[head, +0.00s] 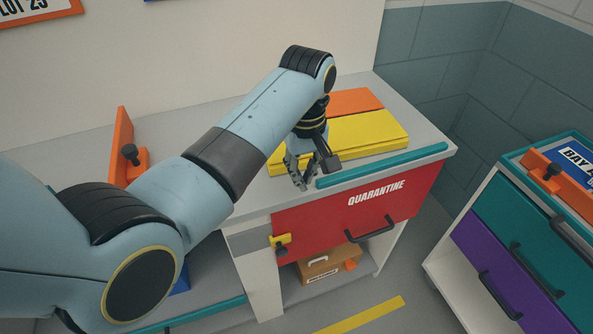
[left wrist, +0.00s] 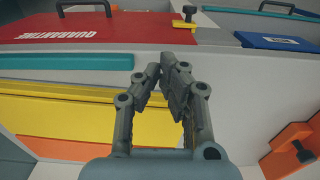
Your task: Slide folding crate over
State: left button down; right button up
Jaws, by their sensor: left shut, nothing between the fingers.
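A flat yellow folded piece (head: 365,134), which looks like the folding crate, lies on the grey counter top. It also shows in the left wrist view (left wrist: 70,115), left of the fingers. My left gripper (head: 303,184) points down at its front left side, near the left end of a teal edge strip (head: 385,165). The left gripper is shut and empty; its fingers show in the left wrist view (left wrist: 163,74). I cannot tell whether the fingertips touch the yellow piece. My right gripper is not in view.
A flat orange panel (head: 352,102) lies behind the yellow piece. Below is a red QUARANTINE drawer (head: 400,199) with a yellow latch (head: 281,240). An upright orange bracket (head: 122,146) stands at left. A separate drawer cabinet (head: 487,235) stands at right.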

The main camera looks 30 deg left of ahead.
aim_at(303, 195)
pick_arm(q)
notch_tip(303, 195, down, 4)
jog(key=shift+r, duration=0.1)
jog(key=w+a, duration=0.2)
jog(key=a, duration=0.1)
jog(key=shift+w, duration=0.35)
jog(key=shift+a, duration=0.1)
jog(key=w+a+b, duration=0.1)
jog(key=w+a, duration=0.1)
jog(key=w+a+b, duration=0.2)
jog(key=a, duration=0.1)
jog(key=w+a+b, duration=0.2)
jog(key=w+a, duration=0.1)
jog(key=shift+f, duration=0.25)
jog(key=shift+w+a+r, duration=0.1)
jog(key=shift+r, duration=0.2)
dwell(0.3)
